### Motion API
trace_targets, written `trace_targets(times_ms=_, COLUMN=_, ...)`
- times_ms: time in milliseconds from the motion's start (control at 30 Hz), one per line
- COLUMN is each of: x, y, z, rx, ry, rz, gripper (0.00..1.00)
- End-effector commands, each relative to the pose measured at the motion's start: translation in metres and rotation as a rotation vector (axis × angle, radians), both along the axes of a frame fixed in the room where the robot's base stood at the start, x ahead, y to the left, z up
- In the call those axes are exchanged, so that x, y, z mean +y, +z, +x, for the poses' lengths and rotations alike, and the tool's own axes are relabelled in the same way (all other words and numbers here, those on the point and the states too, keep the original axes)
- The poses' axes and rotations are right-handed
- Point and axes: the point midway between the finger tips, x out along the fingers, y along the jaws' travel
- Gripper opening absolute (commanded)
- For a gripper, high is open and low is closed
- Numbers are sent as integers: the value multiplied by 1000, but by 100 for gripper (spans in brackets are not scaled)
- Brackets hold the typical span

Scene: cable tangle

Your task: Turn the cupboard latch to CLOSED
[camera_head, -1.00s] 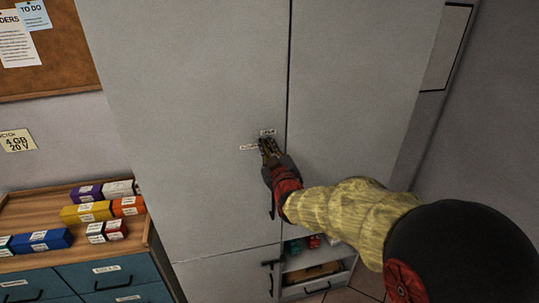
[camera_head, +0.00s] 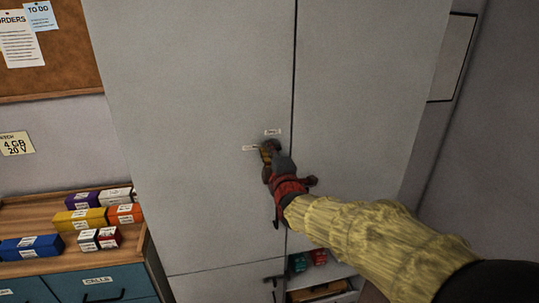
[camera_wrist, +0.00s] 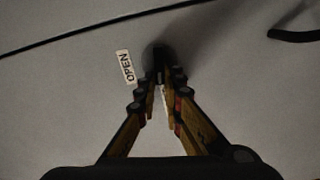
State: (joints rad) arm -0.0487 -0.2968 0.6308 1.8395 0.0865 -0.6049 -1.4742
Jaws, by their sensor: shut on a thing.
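The cupboard latch is a small dark piece (camera_wrist: 158,54) on the grey cupboard door (camera_head: 200,80), left of the seam between the doors. My gripper (camera_head: 267,149) is at the latch, and in the wrist view its fingertips (camera_wrist: 159,78) are shut on it. They hide most of the latch, so its exact angle is hard to tell. The OPEN label (camera_wrist: 125,66) is left of the latch in the wrist view and above it in the head view (camera_head: 272,132). A second label (camera_head: 250,148) sits left of my fingertips, too small to read.
A dark door handle (camera_head: 276,212) hangs below my gripper. An open lower compartment (camera_head: 335,272) holds small boxes. At left, a wooden-topped drawer unit (camera_head: 25,213) carries several coloured boxes. The door face around the latch is otherwise clear.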

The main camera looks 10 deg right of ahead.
Motion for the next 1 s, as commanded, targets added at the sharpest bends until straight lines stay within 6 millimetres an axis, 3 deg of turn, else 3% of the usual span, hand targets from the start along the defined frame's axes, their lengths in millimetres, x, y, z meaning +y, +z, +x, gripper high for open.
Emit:
trace_targets(times_ms=400, x=1, y=-5, z=0, rx=2, ry=1, rz=-167, gripper=0)
trace_targets(times_ms=900, x=1, y=-5, z=0, rx=3, ry=1, rz=-185, gripper=0)
trace_targets(times_ms=933, x=1, y=-5, z=0, rx=3, ry=1, rz=-185, gripper=9)
trace_targets(times_ms=1000, x=1, y=-5, z=0, rx=3, ry=1, rz=-184, gripper=13)
